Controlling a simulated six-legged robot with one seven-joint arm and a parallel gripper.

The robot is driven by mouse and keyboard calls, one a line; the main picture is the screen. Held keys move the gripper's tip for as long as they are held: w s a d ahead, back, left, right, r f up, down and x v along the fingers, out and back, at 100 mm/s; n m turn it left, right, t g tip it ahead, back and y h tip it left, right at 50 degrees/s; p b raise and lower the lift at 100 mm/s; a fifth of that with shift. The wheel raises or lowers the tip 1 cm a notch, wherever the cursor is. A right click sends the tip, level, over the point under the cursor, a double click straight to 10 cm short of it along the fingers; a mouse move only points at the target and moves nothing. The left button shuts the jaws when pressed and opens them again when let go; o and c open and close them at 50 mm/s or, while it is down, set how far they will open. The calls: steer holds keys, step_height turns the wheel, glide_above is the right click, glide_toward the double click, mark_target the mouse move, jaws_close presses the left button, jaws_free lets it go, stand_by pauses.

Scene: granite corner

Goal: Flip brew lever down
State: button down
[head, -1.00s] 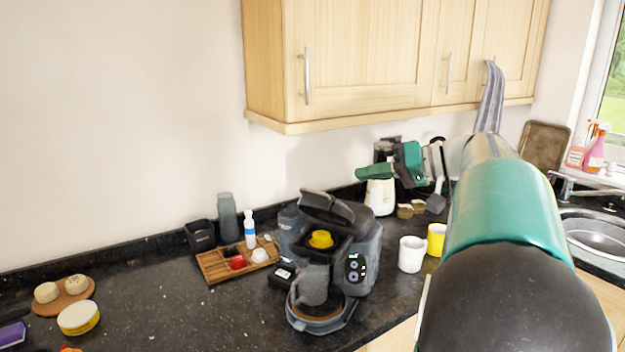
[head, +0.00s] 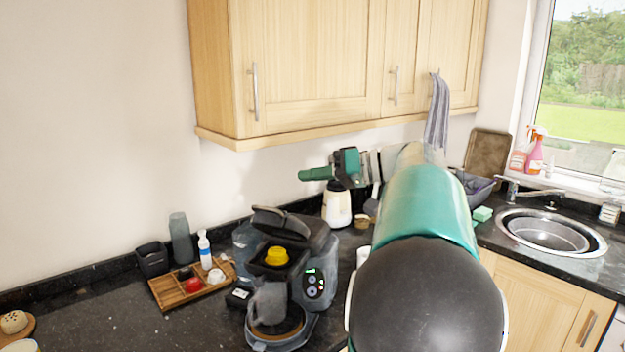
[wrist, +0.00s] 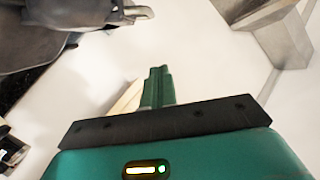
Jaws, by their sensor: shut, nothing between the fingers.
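The dark coffee machine (head: 312,240) stands on the counter, with a yellow capsule (head: 277,256) in its open top and a grey jug (head: 268,303) at its front. Its dark top lever or lid (head: 281,222) is raised, tilted up over the capsule. I cannot make out a separate brew lever. My gripper (head: 303,174) is above and behind the machine, fingers pointing left, apart from the lid. In the wrist view, the green fingers (wrist: 157,86) are together with nothing between them. A dark shape fills that view's upper left; I cannot tell what it is.
A wooden tray (head: 170,296) with small items is left of the machine. A cream jar (head: 336,207) stands below my gripper. Wall cabinets (head: 300,70) hang above it. The sink (head: 550,232) is at the right.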

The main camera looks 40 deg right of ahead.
glide_above(277, 219)
steer(key=d, duration=0.2)
steer(key=shift+w+f, duration=0.45)
steer(key=shift+f, duration=0.3)
steer(key=shift+s+a+f, duration=0.2)
steer(key=shift+a+f, duration=0.15)
steer(key=shift+f, duration=0.15)
steer(key=shift+s+a+f, duration=0.15)
steer(key=shift+a+f, duration=0.15)
steer(key=shift+f, duration=0.2)
steer(key=shift+s+a+f, duration=0.2)
steer(key=shift+f, duration=0.1)
steer(key=shift+w+a+f, duration=0.1)
steer(key=shift+a+f, duration=0.05)
steer(key=shift+f, duration=0.2)
steer(key=shift+a, duration=0.1)
